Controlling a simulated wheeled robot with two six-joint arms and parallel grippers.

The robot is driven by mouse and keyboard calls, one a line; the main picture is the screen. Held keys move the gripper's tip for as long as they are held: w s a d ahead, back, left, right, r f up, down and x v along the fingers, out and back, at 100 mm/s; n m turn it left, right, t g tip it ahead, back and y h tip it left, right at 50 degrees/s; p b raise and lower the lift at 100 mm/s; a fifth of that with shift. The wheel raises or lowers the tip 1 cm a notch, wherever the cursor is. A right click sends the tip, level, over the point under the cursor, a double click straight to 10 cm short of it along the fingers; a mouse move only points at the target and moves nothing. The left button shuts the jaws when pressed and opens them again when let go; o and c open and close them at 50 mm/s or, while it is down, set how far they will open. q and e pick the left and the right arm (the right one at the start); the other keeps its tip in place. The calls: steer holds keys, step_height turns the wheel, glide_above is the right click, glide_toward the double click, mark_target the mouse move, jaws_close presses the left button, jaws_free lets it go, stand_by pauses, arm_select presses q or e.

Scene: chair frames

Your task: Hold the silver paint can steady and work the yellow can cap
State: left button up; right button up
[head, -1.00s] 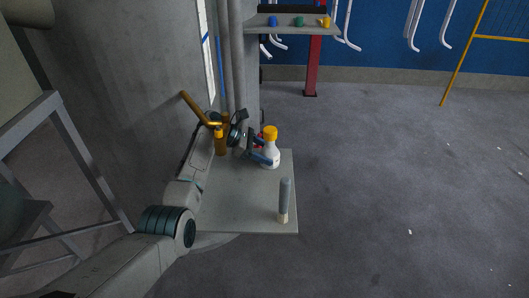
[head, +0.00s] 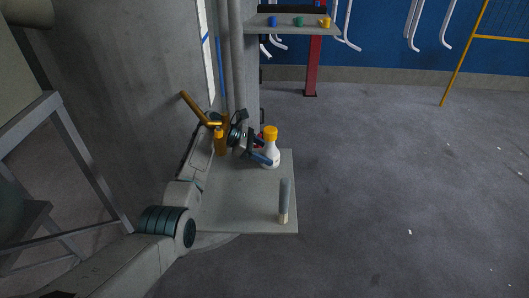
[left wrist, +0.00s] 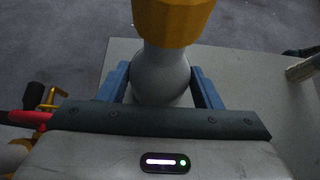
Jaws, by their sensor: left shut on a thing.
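The silver-white paint can (head: 272,154) stands upright on the grey table, shaped like a bottle with a narrow neck. Its yellow cap (head: 270,132) sits on top. My left gripper (head: 266,152) reaches in from the left, low on the can and below the cap. In the left wrist view, its blue fingers lie on both sides of the can's rounded body (left wrist: 160,78), shut on it. The yellow cap (left wrist: 172,22) is above the fingers there, its top cut off by the picture edge. My right gripper is not in view.
A grey tool with a pale end (head: 284,200) stands near the front right of the table (head: 240,205). A shelf (head: 290,29) with small coloured items is at the back. The floor to the right is clear.

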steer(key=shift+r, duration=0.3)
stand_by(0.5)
